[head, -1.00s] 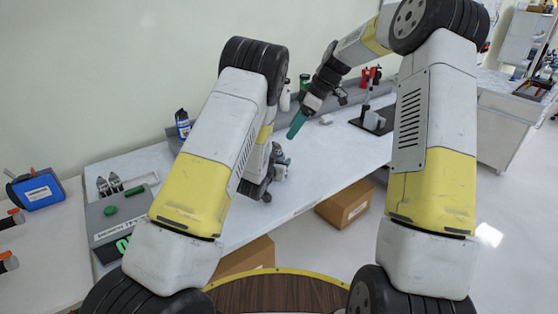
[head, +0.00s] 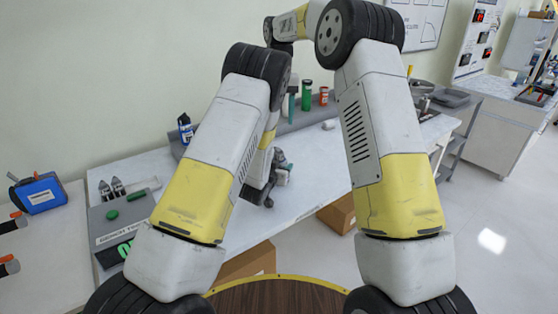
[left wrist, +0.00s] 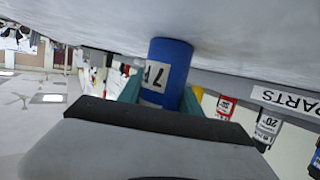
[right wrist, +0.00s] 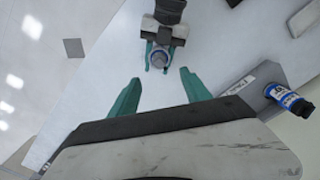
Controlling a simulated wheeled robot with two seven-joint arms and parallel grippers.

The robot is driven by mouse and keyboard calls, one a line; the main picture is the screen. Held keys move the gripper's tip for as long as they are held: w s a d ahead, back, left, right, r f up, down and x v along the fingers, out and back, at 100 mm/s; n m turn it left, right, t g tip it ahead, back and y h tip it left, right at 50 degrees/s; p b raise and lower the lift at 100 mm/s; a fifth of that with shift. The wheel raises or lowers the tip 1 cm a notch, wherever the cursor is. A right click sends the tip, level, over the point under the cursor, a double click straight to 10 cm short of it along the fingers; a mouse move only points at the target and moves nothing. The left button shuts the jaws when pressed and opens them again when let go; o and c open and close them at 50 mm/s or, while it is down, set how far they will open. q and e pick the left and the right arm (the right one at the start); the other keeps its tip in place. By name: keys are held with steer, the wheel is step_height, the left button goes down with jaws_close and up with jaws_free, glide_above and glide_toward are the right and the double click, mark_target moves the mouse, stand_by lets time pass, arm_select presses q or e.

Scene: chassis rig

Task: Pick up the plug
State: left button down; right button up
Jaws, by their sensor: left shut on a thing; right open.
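The plug is a blue cylinder (left wrist: 170,70) with a white label, seen close up in the left wrist view. My left gripper (left wrist: 157,92) is shut on it, a teal finger on each side. In the right wrist view the round end of the plug (right wrist: 160,58) shows between the left gripper's teal fingers. My right gripper (right wrist: 159,88) is open and empty, with its fingers pointing toward the plug and apart from it. In the head view a teal finger of the right gripper (head: 291,106) shows beyond the left arm. Whether the plug touches the bench cannot be told.
The white bench (head: 315,165) has clear room to the right of the left gripper. A green bottle (head: 307,95) stands at the back. A grey panel (head: 115,222) lies at the left.

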glide_above(279, 151)
steer(key=f, duration=0.5)
steer(key=shift+s+a+f, duration=0.1)
steer(key=shift+s+f, duration=0.2)
steer(key=shift+s, duration=0.05)
steer(key=shift+w+f, duration=0.2)
steer(key=shift+f, duration=2.9)
steer(key=shift+c, duration=0.5)
jaws_close()
